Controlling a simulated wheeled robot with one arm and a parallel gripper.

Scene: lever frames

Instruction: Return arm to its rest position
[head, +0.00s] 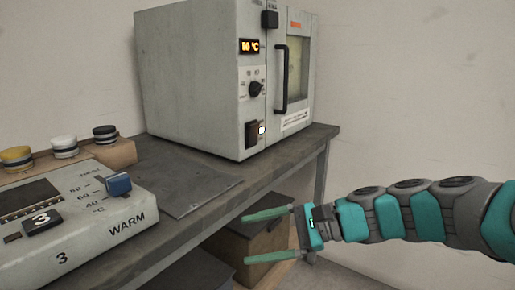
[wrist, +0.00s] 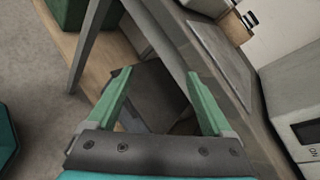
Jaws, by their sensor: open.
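My gripper (head: 272,236) is open and empty, with its two green fingers spread apart. In the head view my arm comes in from the right edge and the fingers point left, in front of the bench's front edge. In the wrist view the gripper (wrist: 155,92) also shows open, with nothing between the fingers. Behind the fingers there are the bench's underside and a dark-topped box.
A grey bench (head: 205,218) carries an oven (head: 190,75) with a black handle and a WARM panel (head: 75,220) with a blue slider knob (head: 118,184). Several capped jars stand behind the panel. Wooden boxes (head: 262,243) sit under the bench. Floor at right is clear.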

